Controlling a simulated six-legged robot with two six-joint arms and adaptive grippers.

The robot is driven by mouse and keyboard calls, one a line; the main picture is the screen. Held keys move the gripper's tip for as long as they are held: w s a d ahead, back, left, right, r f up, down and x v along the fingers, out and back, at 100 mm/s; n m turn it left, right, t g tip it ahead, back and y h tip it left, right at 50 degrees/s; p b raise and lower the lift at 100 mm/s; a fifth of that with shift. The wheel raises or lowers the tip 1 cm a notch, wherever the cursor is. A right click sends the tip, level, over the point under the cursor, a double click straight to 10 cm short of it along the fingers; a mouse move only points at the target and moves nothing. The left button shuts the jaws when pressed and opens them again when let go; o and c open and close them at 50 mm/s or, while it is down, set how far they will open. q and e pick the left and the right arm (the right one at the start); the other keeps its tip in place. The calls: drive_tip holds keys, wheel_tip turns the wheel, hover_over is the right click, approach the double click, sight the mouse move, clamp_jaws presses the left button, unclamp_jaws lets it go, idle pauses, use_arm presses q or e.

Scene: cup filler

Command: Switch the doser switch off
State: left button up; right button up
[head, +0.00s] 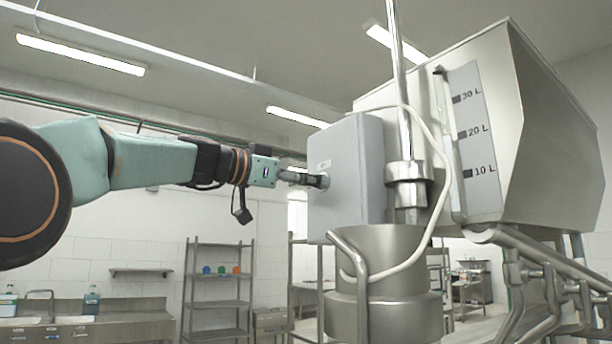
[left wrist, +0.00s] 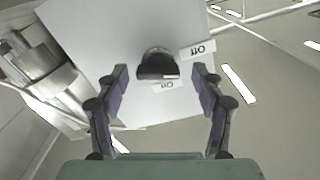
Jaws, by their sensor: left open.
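The doser switch is a dark round knob (left wrist: 157,64) on the face of a grey box (head: 348,170). In the head view the knob (head: 324,181) shows at the box's left face, close to my gripper tip. Two white labels sit by the knob in the left wrist view, appearing upside down: an Off label (left wrist: 197,50) and an On label (left wrist: 163,86). A light mark shows on the knob's lower edge. My left gripper (left wrist: 160,82) is open, one finger on each side of the knob with gaps visible. It also shows in the head view (head: 302,178). My right gripper is out of view.
A large steel hopper (head: 560,140) with litre marks stands right of the box. A steel cylinder (head: 385,270) with a pale hose (head: 437,170) is below. Shelving (head: 218,290) and a sink counter (head: 90,325) stand farther back.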

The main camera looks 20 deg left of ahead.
use_arm(q)
drive_tip(key=shift+d, duration=0.15)
drive_tip(key=shift+w+d+f, duration=0.1)
drive_tip(key=shift+w+d, duration=0.1)
drive_tip(key=c, duration=1.2)
drive_tip(key=shift+o, duration=0.2)
drive_tip(key=shift+n, duration=1.9)
drive_tip(key=shift+a, duration=0.1)
drive_tip(key=o, duration=1.2)
drive_tip(key=shift+s+a, duration=0.15)
drive_tip(key=shift+s, duration=0.05)
drive_tip(key=shift+c, duration=0.2)
